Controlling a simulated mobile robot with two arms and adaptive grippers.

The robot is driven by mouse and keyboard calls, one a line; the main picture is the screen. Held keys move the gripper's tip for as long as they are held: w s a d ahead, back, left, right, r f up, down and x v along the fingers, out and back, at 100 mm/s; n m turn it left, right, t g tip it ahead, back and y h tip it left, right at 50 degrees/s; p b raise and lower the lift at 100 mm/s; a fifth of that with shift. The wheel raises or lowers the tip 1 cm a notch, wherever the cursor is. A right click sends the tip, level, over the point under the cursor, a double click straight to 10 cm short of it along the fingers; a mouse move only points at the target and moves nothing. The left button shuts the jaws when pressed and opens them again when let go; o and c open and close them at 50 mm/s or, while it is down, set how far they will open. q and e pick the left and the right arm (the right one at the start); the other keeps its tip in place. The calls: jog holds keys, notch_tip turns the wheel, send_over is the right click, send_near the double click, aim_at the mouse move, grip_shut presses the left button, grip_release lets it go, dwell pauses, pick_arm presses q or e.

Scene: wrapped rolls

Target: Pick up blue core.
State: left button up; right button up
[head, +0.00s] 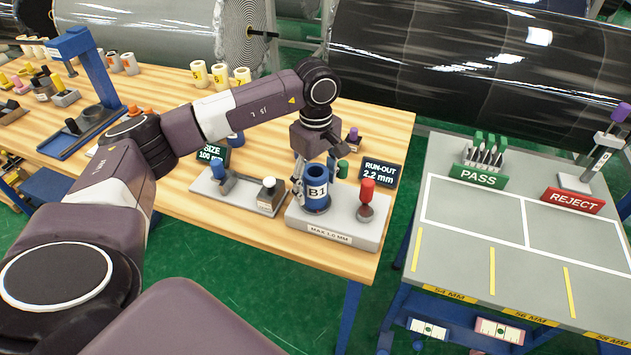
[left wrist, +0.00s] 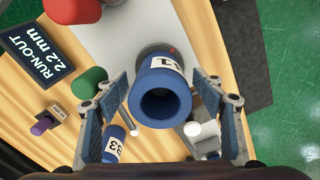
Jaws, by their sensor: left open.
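A blue core (head: 316,190) marked B1 stands upright on a light grey run-out gauge base (head: 350,228). It also shows in the left wrist view (left wrist: 160,103), with its open bore facing the camera. My left gripper (head: 315,172) is just over the core, pointing down, with its fingers apart. In the left wrist view one finger is on each side of the core, and the core shows between them; I cannot tell whether either touches it. Another blue core marked B3 (left wrist: 113,145) lies beyond the left finger in the left wrist view. My right gripper is not in view.
A red-topped post (head: 367,193) stands close to the right of the core. A run-out display (head: 379,172) reads 2.2 mm. A size gauge (head: 236,190) stands to the left. A grey table with PASS (head: 478,177) and REJECT (head: 573,201) signs is at right, its marked areas clear.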

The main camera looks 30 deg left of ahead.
pick_arm(q)
jog(key=shift+f, duration=1.05)
jog(key=c, duration=1.4)
jog(key=shift+o, duration=0.2)
jog(key=shift+r, duration=0.15)
jog(key=shift+w+r, duration=0.1)
jog(key=shift+r, duration=0.5)
notch_tip(320, 180, up, 19)
jog(key=b, duration=0.1)
jog(key=shift+f+b, duration=0.2)
jog(key=shift+b, duration=0.15)
